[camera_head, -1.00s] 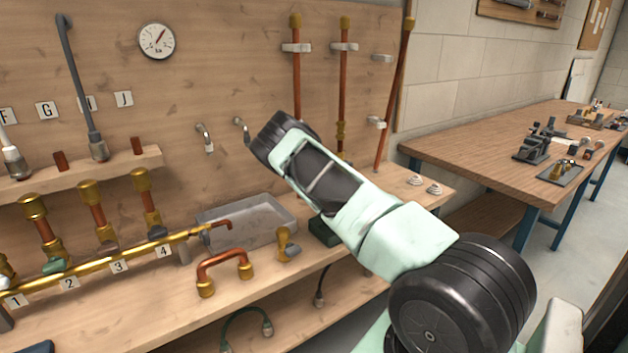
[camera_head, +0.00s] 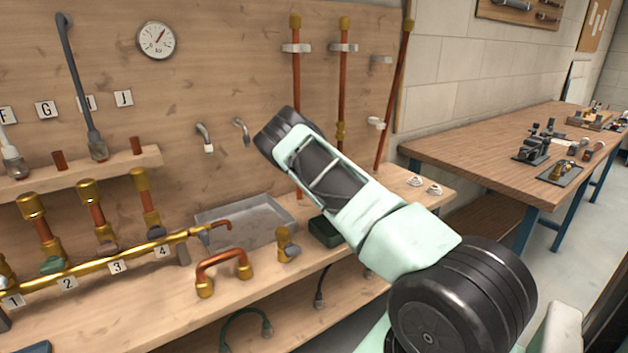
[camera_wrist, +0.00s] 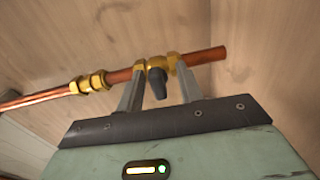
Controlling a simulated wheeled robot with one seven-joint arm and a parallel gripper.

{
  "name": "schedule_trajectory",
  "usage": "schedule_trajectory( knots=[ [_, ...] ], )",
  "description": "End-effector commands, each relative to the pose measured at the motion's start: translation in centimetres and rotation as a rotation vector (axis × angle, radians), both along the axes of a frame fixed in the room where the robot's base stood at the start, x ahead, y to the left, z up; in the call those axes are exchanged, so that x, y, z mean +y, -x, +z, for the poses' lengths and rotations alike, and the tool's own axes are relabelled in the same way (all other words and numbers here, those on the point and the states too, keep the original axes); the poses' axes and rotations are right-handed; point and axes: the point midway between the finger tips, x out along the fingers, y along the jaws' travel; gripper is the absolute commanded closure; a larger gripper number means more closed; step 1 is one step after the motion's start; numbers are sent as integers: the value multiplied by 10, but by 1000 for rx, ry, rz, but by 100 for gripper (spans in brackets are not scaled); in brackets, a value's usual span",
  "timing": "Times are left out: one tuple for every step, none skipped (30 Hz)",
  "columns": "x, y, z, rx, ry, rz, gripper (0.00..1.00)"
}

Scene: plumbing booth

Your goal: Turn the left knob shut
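In the wrist view a dark grey knob (camera_wrist: 157,84) sits on a brass valve body (camera_wrist: 158,64) in a copper pipe. My gripper (camera_wrist: 160,72) is open, one finger on each side of the knob, with a visible gap on both sides. In the head view my arm hides the gripper and the knob. The left upright copper pipe (camera_head: 296,80) and the right upright copper pipe (camera_head: 342,90) stand on the wooden wall behind my arm. I cannot tell which of them the wrist view shows.
A third copper pipe (camera_head: 393,105) leans at the right end of the wall. A grey tray (camera_head: 262,236), a U-shaped copper pipe (camera_head: 222,258) and a brass manifold (camera_head: 135,255) are on the bench to the left. A side table (camera_head: 480,145) is at the right.

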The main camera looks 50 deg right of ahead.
Motion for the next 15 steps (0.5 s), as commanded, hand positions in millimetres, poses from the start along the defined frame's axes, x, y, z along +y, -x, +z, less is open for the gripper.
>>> schedule_trajectory(
  knots=[
    [-1,0,1,-1,2,-2,63],
    [-2,0,2,-2,4,-3,63],
    [-2,0,2,-3,4,-3,63],
    [-2,0,3,-4,5,-4,63],
    [-3,0,3,-4,5,-4,63],
    [-3,0,3,-5,6,-5,63],
    [-3,0,4,-5,6,-6,63],
    [-3,1,4,-5,6,-6,63],
    [-4,2,4,-4,7,-7,63],
    [-3,3,4,-5,7,-7,63],
    [-3,5,4,-5,7,-7,63],
    [-2,9,3,-5,7,-8,63],
    [-2,13,3,-4,7,-9,63],
    [-1,17,3,-4,7,-9,63],
    [1,24,3,-4,6,-10,63]
  ],
)
